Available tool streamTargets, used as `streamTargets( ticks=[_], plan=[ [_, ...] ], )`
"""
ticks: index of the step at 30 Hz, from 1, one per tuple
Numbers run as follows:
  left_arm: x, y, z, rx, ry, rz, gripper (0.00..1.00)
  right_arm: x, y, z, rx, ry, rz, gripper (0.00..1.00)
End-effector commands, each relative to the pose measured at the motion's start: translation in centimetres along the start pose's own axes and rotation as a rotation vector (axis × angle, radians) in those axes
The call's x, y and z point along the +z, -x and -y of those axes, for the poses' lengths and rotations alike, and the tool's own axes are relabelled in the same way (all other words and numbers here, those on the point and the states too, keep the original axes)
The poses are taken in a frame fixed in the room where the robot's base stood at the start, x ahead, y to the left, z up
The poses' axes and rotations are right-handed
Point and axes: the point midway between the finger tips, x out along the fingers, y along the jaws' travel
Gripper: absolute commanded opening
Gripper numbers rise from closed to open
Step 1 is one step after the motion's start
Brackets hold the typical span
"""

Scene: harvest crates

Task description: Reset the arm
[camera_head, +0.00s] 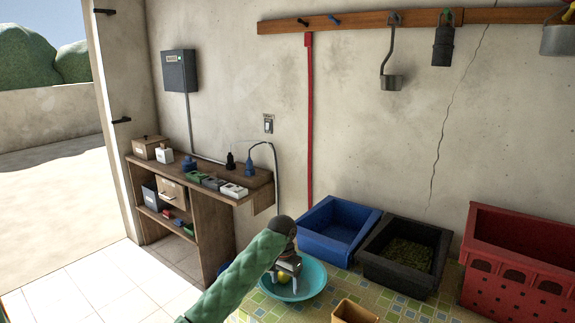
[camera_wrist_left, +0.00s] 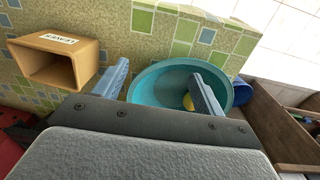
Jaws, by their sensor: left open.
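My left arm with its green sleeve comes in from the lower left of the head view. My left gripper (camera_head: 287,270) is over the teal bowl (camera_head: 318,281) on the tiled table. In the left wrist view my left gripper (camera_wrist_left: 163,88) has its two fingers wide apart, with nothing held between them. The teal bowl (camera_wrist_left: 150,88) lies below, partly behind one finger. A small yellow round thing (camera_wrist_left: 188,102) sits in the bowl, partly hidden by that finger. My right gripper is not in view.
A tan box (camera_wrist_left: 57,62) labelled LEAVES stands beside the bowl. Behind are a blue crate (camera_head: 315,240), a black crate (camera_head: 385,276) with green bits and a red crate (camera_head: 500,290). A wooden shelf (camera_head: 215,225) stands left. Tools hang from a wall rail (camera_head: 350,22).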

Motion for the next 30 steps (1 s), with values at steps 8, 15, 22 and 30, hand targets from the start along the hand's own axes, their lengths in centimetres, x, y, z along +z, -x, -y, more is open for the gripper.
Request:
streamTargets(
  ticks=[8,15,22,30],
  plan=[
    [1.4,-2.0,-1.2,0.014,0.001,-0.021,0.71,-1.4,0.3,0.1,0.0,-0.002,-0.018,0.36],
    [3.2,-4.3,-2.8,0.03,0.006,-0.048,0.71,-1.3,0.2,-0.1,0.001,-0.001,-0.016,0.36],
    [6.6,-7.7,-5.0,0.053,0.024,-0.093,0.71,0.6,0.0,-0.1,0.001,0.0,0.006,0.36],
    [12.4,-11.6,-7.8,0.075,0.073,-0.158,0.71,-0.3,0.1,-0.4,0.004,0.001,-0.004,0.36]
  ],
)
